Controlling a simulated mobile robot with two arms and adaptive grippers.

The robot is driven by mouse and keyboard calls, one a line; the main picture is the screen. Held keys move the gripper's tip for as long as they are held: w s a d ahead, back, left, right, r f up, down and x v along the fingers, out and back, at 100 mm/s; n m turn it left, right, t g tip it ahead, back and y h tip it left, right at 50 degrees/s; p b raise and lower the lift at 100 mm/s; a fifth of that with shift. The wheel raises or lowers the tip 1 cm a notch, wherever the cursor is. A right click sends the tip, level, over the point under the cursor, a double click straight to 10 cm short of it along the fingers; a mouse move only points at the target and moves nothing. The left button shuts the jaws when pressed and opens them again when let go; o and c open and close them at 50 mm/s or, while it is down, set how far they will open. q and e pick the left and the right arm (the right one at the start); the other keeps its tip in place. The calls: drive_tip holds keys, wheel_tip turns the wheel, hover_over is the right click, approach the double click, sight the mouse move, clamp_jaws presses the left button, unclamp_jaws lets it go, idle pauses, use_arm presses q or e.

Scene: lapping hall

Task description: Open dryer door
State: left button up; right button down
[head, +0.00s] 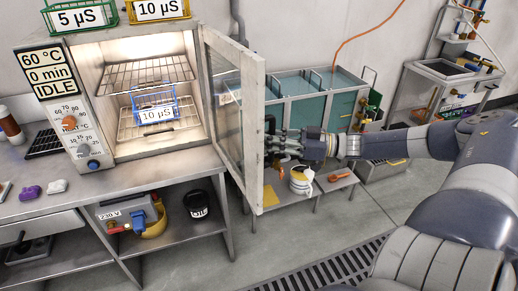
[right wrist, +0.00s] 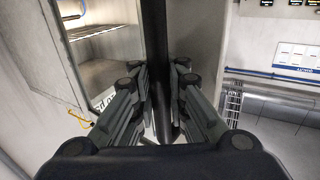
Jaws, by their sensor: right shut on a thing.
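The dryer (head: 85,130) stands on a bench at the left, its lit chamber showing two wire racks. Its door (head: 257,150), pale-framed with a glass pane, stands swung out to the right and nearly edge-on. My right gripper (head: 280,141) is at the door's right side, beyond its free edge. In the right wrist view my right gripper (right wrist: 158,110) is shut on a dark vertical bar, the door handle (right wrist: 154,45), with fingers on both sides of it. The dryer's racks show at the upper left there. My left gripper is not in view.
Two more labelled baskets stand on top of the dryer. A low table (head: 325,183) with a white-and-yellow pot (head: 301,180) and teal tanks (head: 315,103) stand right of the door. A floor grating (head: 325,268) lies in front.

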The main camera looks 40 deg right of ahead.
drive_tip(key=shift+s+d+f+n+g+y+b, duration=0.15)
drive_tip(key=shift+d+g+b, duration=0.1)
drive_tip(key=shift+d, duration=0.15)
drive_tip(key=shift+d+f+n+g+y+b, duration=0.1)
drive_tip(key=shift+d+g+y+b, duration=0.1)
drive_tip(key=shift+d, duration=0.2)
drive_tip(key=shift+s+d+f+n+g+y+b, duration=0.15)
drive_tip(key=shift+d+b, duration=0.1)
drive_tip(key=shift+d, duration=0.15)
drive_tip(key=c, duration=1.6)
unclamp_jaws()
drive_tip(key=shift+o, duration=0.2)
drive_tip(key=shift+s+d+r, duration=0.2)
drive_tip(key=shift+s+r, duration=0.05)
drive_tip(key=shift+s, duration=0.05)
drive_tip(key=shift+w, duration=0.1)
drive_tip(key=shift+w, duration=0.1)
drive_tip(key=v, duration=1.2)
drive_tip(key=shift+f, duration=0.1)
